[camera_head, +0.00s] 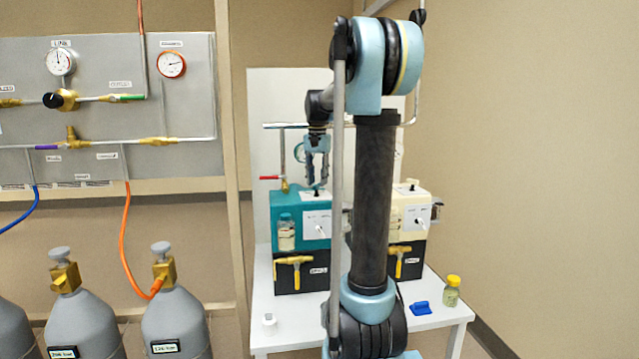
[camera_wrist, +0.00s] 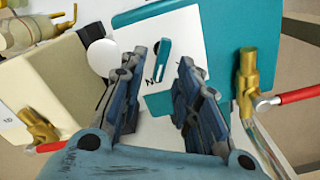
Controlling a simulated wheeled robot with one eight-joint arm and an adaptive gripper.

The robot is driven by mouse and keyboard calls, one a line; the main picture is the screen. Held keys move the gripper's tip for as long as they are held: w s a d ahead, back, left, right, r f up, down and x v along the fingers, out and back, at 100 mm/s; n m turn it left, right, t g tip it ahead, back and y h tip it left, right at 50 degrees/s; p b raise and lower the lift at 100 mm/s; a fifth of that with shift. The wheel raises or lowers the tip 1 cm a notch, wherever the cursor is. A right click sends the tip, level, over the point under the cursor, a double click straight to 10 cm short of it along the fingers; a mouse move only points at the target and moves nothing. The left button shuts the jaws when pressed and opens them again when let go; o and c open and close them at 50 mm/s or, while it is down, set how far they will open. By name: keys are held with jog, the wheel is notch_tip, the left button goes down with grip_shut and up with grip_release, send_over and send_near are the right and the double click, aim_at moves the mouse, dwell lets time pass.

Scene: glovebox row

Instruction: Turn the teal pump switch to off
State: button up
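The teal pump (camera_head: 285,213) stands on the white table, and its teal top also shows in the wrist view (camera_wrist: 228,30). A white plate (camera_wrist: 185,35) on its top carries a small teal switch lever (camera_wrist: 163,58). The lever slants slightly, and dark lettering beside it is only partly readable. My gripper (camera_head: 317,182) points down above the pump top. In the wrist view its two blue fingers (camera_wrist: 160,65) are apart, with the lever between their tips as seen from above. No contact with the lever is visible, and the height gap cannot be told.
A cream pump (camera_head: 412,208) stands to the right, partly hidden by my arm. A brass valve with a red handle (camera_wrist: 247,75) is close by my right finger. The table (camera_head: 285,330) holds a blue item (camera_head: 421,308) and a yellow-capped bottle (camera_head: 452,292).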

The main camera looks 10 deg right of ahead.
jog(key=shift+f, duration=0.55)
grip_shut()
